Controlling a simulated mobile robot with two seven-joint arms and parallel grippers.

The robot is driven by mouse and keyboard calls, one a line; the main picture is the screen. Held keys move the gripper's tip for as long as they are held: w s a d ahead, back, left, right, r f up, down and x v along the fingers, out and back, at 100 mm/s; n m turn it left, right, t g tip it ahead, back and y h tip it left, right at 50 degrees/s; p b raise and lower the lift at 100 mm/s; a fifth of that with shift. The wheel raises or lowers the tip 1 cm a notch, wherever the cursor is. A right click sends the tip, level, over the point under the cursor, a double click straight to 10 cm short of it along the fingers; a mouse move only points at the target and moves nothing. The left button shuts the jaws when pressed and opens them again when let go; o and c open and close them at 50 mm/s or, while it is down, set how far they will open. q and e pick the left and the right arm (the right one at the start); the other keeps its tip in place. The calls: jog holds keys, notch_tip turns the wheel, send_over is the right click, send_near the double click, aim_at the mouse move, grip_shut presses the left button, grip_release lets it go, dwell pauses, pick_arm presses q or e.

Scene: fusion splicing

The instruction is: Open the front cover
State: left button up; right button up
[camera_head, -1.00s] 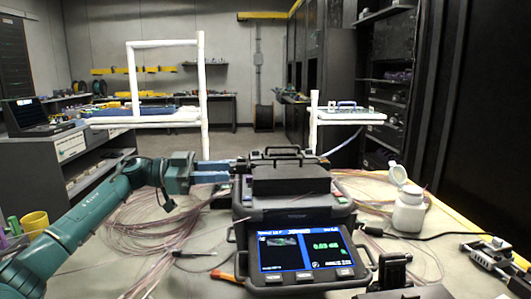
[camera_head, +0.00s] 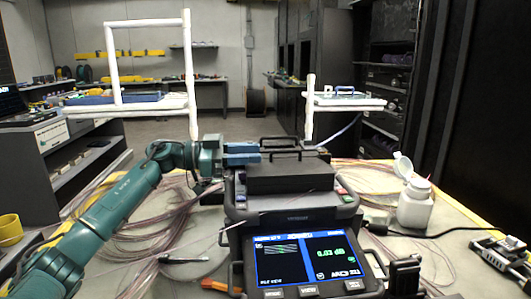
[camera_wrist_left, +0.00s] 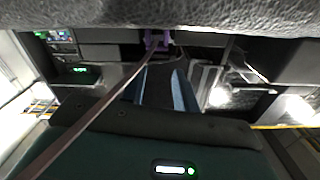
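The fusion splicer (camera_head: 290,208) stands on the table with its lit screen (camera_head: 308,262) facing me. A dark block-shaped cover (camera_head: 292,178) lies flat across its top and looks closed; which part is the front cover I cannot tell for certain. My left gripper (camera_head: 258,153) reaches in from the left, its blue fingers at the cover's rear left edge. In the left wrist view, the fingers of my left gripper (camera_wrist_left: 160,85) stand apart with nothing visibly clamped. A purple part (camera_wrist_left: 158,40) shows beyond them. Contact with the cover is unclear. My right gripper is out of view.
A white bottle (camera_head: 414,205) with its cap raised stands right of the splicer. A black device (camera_head: 405,272) is at the front right, a metal tool (camera_head: 500,255) farther right. Coiled fibres (camera_head: 145,225) spread on the left, with a yellow cup (camera_head: 10,229) at the edge.

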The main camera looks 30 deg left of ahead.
aim_at(265, 162)
pick_arm(q)
jog(key=shift+x, duration=2.05)
jog(key=shift+c, duration=0.3)
grip_shut()
